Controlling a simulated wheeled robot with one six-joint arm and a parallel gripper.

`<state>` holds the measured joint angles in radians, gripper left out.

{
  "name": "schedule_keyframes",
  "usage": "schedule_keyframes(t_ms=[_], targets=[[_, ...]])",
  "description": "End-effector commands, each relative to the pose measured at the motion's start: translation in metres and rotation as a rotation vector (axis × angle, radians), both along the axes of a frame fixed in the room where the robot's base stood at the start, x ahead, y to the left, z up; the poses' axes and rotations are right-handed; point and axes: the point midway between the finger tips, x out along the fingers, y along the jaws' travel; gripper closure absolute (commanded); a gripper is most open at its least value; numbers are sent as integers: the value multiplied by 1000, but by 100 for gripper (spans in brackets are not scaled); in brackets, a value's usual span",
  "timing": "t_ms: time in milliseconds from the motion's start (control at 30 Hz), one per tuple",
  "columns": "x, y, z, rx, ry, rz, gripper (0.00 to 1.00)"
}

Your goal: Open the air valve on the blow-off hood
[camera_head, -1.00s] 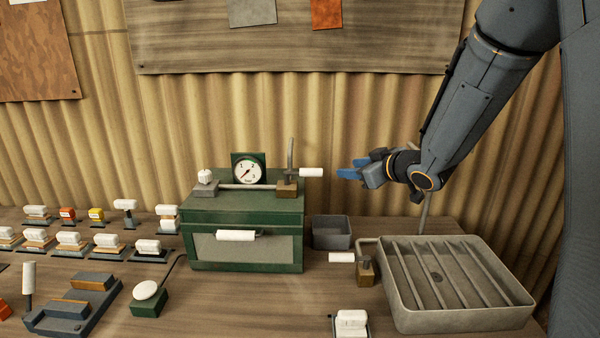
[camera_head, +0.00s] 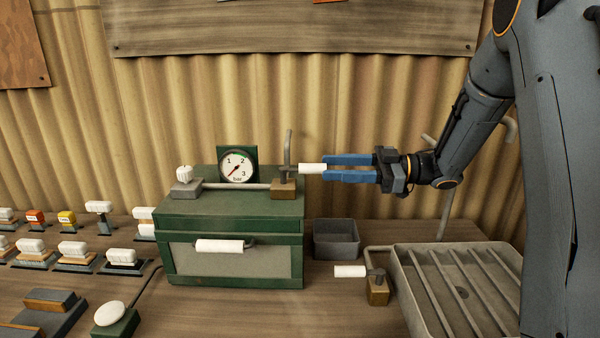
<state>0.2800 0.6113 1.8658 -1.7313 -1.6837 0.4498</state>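A green box (camera_head: 232,209) stands on the bench. On its top are a white round gauge (camera_head: 237,167), a white knob (camera_head: 184,173) and a pipe running to a brass valve body (camera_head: 283,187). That valve's white lever handle (camera_head: 312,168) points right, level. A second brass valve (camera_head: 378,291) with a white handle (camera_head: 350,271) pointing left is piped to a grey slatted tray (camera_head: 408,296). No label shows which is the hood. My gripper (camera_head: 325,168) is open, its blue fingers above and below the upper handle's right end; contact cannot be told.
A small grey bin (camera_head: 336,238) stands right of the green box. The box front has a white handle (camera_head: 219,246). Several white-topped blocks and a white push button (camera_head: 110,314) are at left. A corrugated wall (camera_head: 230,100) closes the back. A bent pipe rises behind the tray.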

Motion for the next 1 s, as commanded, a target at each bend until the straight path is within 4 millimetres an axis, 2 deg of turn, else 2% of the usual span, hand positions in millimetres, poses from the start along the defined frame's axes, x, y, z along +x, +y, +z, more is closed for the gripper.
schedule_keyframes(t_ms=[167,500,633,800,1000], targets=[[-6,7,-5,9,9,47,61],[-7,62,-3,10,9,59,61],[-6,76,-3,10,9,57,61],[-4,84,-5,9,9,52,61],[-4,85,-5,10,9,50,61]])
